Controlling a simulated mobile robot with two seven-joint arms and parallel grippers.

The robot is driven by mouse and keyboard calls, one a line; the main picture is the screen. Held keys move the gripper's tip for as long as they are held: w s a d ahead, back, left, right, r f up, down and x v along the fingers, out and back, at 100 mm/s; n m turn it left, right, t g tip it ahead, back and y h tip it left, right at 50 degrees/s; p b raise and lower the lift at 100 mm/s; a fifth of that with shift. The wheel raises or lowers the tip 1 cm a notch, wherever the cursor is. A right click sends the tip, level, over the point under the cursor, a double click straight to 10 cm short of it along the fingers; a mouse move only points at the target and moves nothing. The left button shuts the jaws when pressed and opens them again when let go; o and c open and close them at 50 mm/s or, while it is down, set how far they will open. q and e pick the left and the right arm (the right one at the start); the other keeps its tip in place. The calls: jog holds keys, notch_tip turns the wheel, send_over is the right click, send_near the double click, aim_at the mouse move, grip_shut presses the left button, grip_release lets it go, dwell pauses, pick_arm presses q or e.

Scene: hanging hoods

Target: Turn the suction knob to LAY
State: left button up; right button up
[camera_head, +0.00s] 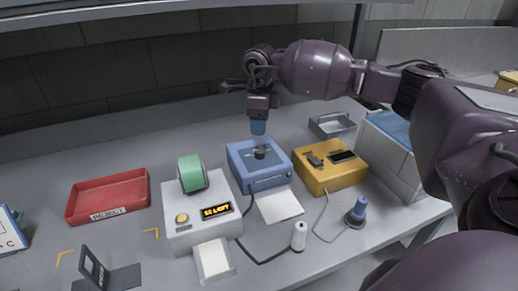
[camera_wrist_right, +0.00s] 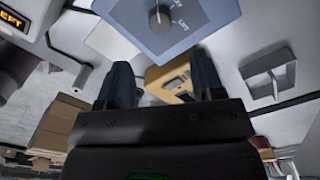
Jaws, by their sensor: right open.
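The suction knob (camera_head: 260,152) is a dark round knob on top of a blue box (camera_head: 240,169). In the right wrist view the knob (camera_wrist_right: 160,18) is at the top, with small lettering beside it on the blue face (camera_wrist_right: 130,15). My left gripper is not in view.
A white label printer (camera_head: 181,242) with a green roll (camera_head: 191,173) and lit display stands left of the blue box. A yellow box (camera_head: 318,178) is close on the right. A red reject tray (camera_head: 84,203), a white spool (camera_head: 299,236) and a blue-topped stamp (camera_head: 358,210) stand around.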

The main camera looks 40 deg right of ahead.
aim_at(260, 150)
notch_tip(260, 150, down, 8)
jog(key=shift+f, duration=0.9)
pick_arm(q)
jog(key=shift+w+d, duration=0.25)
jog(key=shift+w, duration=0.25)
pick_arm(e)
jog(key=c, duration=0.9)
